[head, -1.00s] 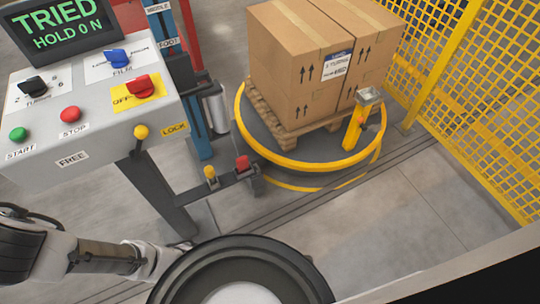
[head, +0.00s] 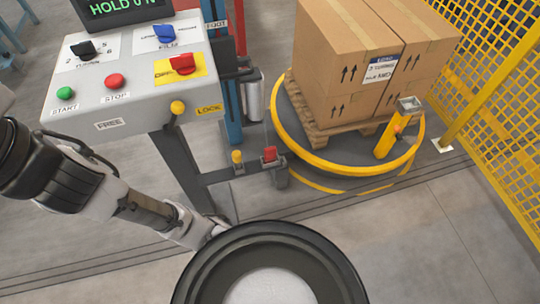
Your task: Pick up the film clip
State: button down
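I cannot make out for certain a film clip in the head view. A yellow post with a small grey metal box-like head (head: 409,104) stands at the right edge of the round turntable (head: 290,130); I cannot tell whether this is the clip or its holder. My arm reaches from the left edge toward the bottom middle. Its far end passes behind a dark round part at the bottom, so my gripper is hidden and its state does not show.
A control console (head: 130,95) with knobs and buttons stands at the left. Stacked cartons (head: 345,60) sit on a wooden pallet (head: 330,130) on the turntable. Yellow mesh fencing (head: 500,90) closes the right side. The floor (head: 430,230) at lower right is clear.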

aim_at(270, 153)
jog(key=j+z, duration=0.65)
jog(key=j, duration=0.2)
jog(key=i+j, duration=0.45)
